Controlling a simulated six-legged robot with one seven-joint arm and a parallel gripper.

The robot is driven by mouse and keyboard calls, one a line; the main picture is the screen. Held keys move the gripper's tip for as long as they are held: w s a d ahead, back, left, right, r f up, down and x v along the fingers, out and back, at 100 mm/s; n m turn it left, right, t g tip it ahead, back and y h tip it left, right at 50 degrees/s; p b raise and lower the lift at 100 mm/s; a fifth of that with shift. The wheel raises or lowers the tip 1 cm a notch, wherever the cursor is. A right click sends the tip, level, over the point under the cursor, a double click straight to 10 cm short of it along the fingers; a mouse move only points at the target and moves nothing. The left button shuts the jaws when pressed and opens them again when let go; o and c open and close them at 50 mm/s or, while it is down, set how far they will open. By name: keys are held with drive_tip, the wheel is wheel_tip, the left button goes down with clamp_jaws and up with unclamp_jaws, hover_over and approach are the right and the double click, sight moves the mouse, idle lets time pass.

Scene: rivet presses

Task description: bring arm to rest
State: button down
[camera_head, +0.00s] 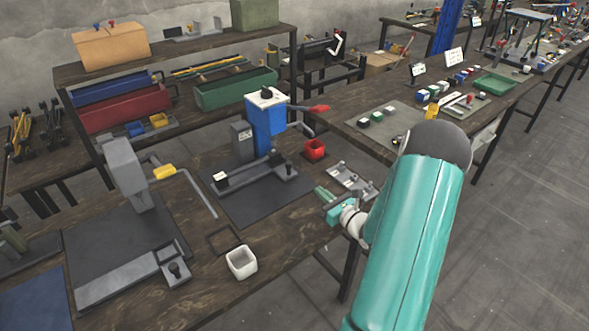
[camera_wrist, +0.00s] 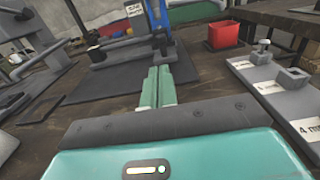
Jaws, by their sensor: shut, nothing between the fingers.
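My gripper (camera_head: 323,193) is at the end of my teal arm, over the right edge of the near workbench in the head view. In the wrist view its two green fingers (camera_wrist: 156,88) are together, with nothing between them. They point toward the blue rivet press (camera_head: 266,122), whose blue column also shows in the wrist view (camera_wrist: 156,14). The fingers appear apart from the press and its dark mat. My forearm covers part of the floor and the right bench's near side in the head view.
A red bin (camera_head: 315,150) stands right of the blue press. A grey plate with fixtures (camera_head: 350,180) lies beside my gripper. A grey press (camera_head: 128,172) with a yellow handle and a white cup (camera_head: 241,262) stand on the bench at left. Open floor lies at right.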

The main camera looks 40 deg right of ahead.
drive_tip(key=a+r+n+g+y, duration=0.25)
drive_tip(key=a+r+n, duration=0.2)
drive_tip(key=a, duration=0.25)
drive_tip(key=w+a+r+n+g+y, duration=0.1)
drive_tip(key=a+r+n+g+y, duration=0.15)
drive_tip(key=a+n+y, duration=0.35)
drive_tip(key=a+r+n+g+y, duration=0.1)
drive_tip(key=a+r+n+g, duration=0.2)
drive_tip(key=a, duration=0.5)
drive_tip(key=s+a+r+n+g+h, duration=0.2)
drive_tip(key=s+a+r+n+g, duration=0.2)
drive_tip(key=s+a+n, duration=0.25)
drive_tip(key=s+a+r+n+g+h, duration=0.2)
drive_tip(key=s+a+r+n+g, duration=0.15)
drive_tip(key=s+a+n, duration=0.3)
drive_tip(key=s+d+r+n+t+h, duration=0.1)
drive_tip(key=s+r+n+t+h, duration=0.2)
drive_tip(key=s+r+n+h, duration=0.3)
drive_tip(key=n, duration=0.3)
drive_tip(key=shift+s+r, duration=0.35)
